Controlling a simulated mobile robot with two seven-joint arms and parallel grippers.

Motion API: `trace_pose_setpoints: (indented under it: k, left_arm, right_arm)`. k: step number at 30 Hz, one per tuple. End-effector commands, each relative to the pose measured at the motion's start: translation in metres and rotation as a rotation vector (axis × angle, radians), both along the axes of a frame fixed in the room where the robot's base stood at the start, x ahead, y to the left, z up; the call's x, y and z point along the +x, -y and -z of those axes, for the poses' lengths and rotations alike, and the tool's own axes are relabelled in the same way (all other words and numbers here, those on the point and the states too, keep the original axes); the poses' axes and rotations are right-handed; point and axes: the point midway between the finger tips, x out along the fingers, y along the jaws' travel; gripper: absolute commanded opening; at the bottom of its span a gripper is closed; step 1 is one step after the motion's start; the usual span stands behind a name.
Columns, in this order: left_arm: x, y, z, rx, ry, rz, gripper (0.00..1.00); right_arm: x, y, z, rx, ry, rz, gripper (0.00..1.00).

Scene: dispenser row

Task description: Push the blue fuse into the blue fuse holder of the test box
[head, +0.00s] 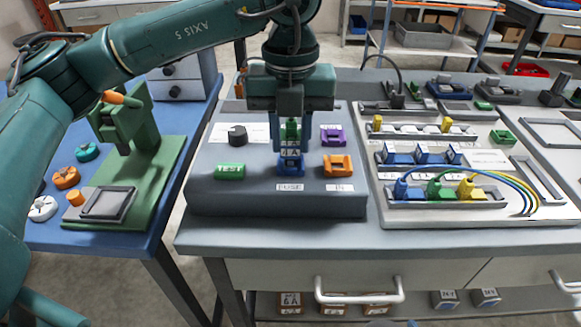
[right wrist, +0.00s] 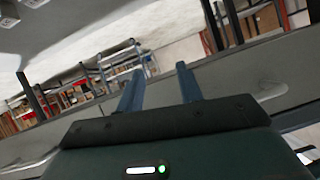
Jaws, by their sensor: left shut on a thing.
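The grey test box (head: 240,195) stands on the bench in the head view. Its blue fuse holder (head: 290,170) is at the front middle, above the FUSE label. My left gripper (head: 291,143) points down over this holder, shut on the blue fuse (head: 291,154), which has a pale label. The fuse is upright at the holder; I cannot tell how deep it sits, as the fingers and fuse hide the slot. My right gripper (right wrist: 159,69) shows only in the right wrist view, with its two fingers apart and nothing between them.
The test box also bears a black knob (head: 237,135), a green TEST button (head: 230,171), a purple holder (head: 333,135) and an orange holder (head: 338,166). To the right, a pale panel (head: 420,217) holds several blue fuses and coloured plugs with wires. A green press (head: 130,135) stands left.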

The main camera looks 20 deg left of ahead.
Motion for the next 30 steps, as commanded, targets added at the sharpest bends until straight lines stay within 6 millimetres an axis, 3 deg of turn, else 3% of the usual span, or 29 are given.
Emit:
trace_pose_setpoints:
  k: [30]
  left_arm:
    - [0.000,0.000,0.011,0.000,-0.002,0.000,0.02]
  right_arm:
    - [0.000,0.000,0.010,0.000,0.000,0.000,0.36]
